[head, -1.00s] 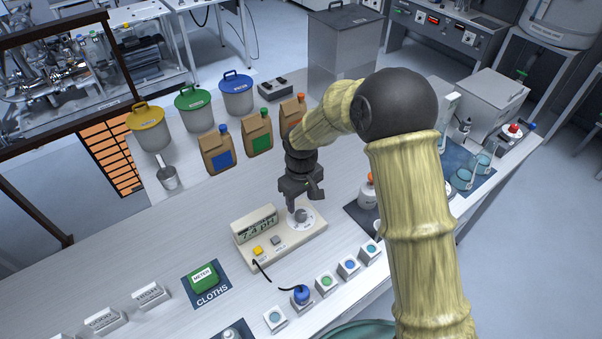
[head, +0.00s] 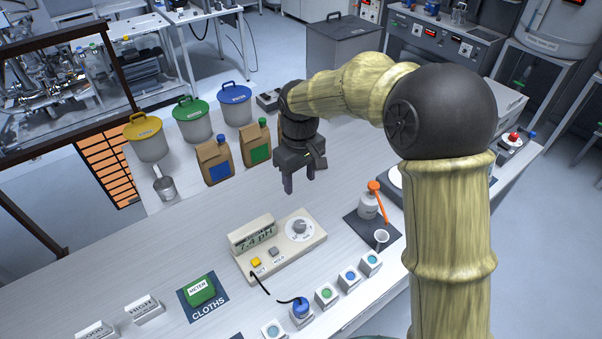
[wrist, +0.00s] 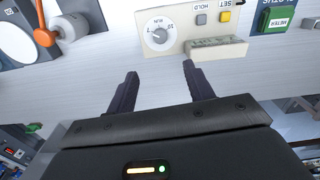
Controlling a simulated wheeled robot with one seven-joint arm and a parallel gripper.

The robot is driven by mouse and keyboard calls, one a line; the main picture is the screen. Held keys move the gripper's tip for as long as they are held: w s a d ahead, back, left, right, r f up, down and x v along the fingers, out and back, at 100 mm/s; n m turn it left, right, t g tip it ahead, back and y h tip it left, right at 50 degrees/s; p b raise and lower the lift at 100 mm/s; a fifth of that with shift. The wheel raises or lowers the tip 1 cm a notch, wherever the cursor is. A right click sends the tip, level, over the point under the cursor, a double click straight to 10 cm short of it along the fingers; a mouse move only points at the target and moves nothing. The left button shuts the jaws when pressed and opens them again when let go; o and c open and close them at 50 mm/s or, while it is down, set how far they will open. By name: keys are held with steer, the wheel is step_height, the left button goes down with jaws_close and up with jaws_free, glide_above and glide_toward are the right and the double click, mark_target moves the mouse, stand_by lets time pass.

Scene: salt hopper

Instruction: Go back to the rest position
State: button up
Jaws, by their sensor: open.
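My gripper (head: 299,187) is open and empty in the head view. It hangs above the white bench, behind the meter and clear of it. In the wrist view my gripper's two dark fingers (wrist: 160,88) stand apart with bare bench between them. The beige pH meter (head: 281,250) sits on the bench with its display reading about 7.4 pH. Its round dial (head: 299,228) is uncovered, and the dial also shows in the wrist view (wrist: 159,36). Nothing is touching my fingers.
Yellow (head: 146,137), green (head: 192,120) and blue (head: 235,104) lidded buckets and paper bags stand at the back left. Several small buttoned blocks and a green cloth (head: 201,291) line the front.

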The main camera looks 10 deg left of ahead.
steer(key=s+d+m+t, duration=0.1)
steer(key=s+d+m, duration=0.2)
steer(key=d, duration=0.6)
steer(key=s+d+f+m, duration=0.1)
steer(key=s+d+m, duration=0.3)
steer(key=d, duration=0.6)
steer(key=s+d+f+m+t, duration=0.1)
steer(key=s+d+m, duration=0.2)
steer(key=d, duration=0.7)
steer(key=s, duration=0.2)
steer(key=shift+s+f+m+t, duration=0.15)
steer(key=shift+s+m+t, duration=0.15)
steer(key=shift+s+m, duration=0.1)
